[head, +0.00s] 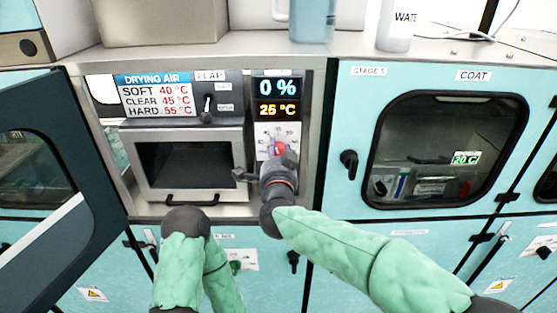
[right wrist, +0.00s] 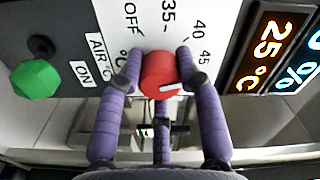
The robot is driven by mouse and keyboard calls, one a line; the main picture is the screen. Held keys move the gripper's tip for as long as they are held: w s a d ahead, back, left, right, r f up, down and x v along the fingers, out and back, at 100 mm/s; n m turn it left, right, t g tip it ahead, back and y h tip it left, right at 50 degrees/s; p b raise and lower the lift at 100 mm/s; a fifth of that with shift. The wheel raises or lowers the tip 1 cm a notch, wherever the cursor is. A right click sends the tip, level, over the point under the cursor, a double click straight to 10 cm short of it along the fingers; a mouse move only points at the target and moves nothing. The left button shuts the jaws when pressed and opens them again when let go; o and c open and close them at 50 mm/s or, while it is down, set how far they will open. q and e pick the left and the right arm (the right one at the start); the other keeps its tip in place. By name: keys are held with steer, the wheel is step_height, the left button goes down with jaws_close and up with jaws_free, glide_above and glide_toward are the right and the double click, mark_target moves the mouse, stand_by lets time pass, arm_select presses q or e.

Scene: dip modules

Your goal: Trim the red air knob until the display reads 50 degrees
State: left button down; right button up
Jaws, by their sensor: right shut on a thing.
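The red air knob (right wrist: 160,75) sits on a white dial plate with OFF, 35, 40 and 45 marks. Its white pointer line faces right in the right wrist view. In the head view the knob (head: 279,148) is partly hidden by my right gripper (head: 278,158). The purple fingers of the right gripper (right wrist: 158,72) are shut on the knob from both sides. The display (head: 278,97) reads 0 % above and 25 °C below; the 25 °C also shows in the right wrist view (right wrist: 265,47).
A green knob (right wrist: 35,80) stands by an ON label. A drying air card (head: 155,96) lists SOFT 40, CLEAR 45, HARD 55. A flap lever (head: 207,108) sits above a closed oven-like door (head: 193,165). An open dark door (head: 50,170) stands at left, a COAT cabinet (head: 425,150) at right.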

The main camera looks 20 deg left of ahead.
steer(key=m+b, duration=0.1)
steer(key=f+m+b, duration=0.1)
steer(key=shift+s+a+f+m, duration=0.1)
steer(key=shift+a+f+m, duration=0.15)
steer(key=shift+m, duration=0.15)
steer(key=m+b, duration=0.3)
steer(key=m, duration=0.1)
steer(key=shift+r, duration=0.1)
steer(key=m+b, duration=0.2)
steer(key=m, duration=0.1)
steer(key=shift+r, duration=0.2)
steer(key=shift+m+b, duration=0.35)
steer(key=shift+m, duration=0.15)
steer(key=shift+r, duration=0.15)
steer(key=o, duration=1.1)
steer(key=shift+r, duration=0.1)
steer(key=shift+o, duration=0.2)
steer(key=shift+r, duration=0.1)
steer(key=shift+d+r, duration=0.1)
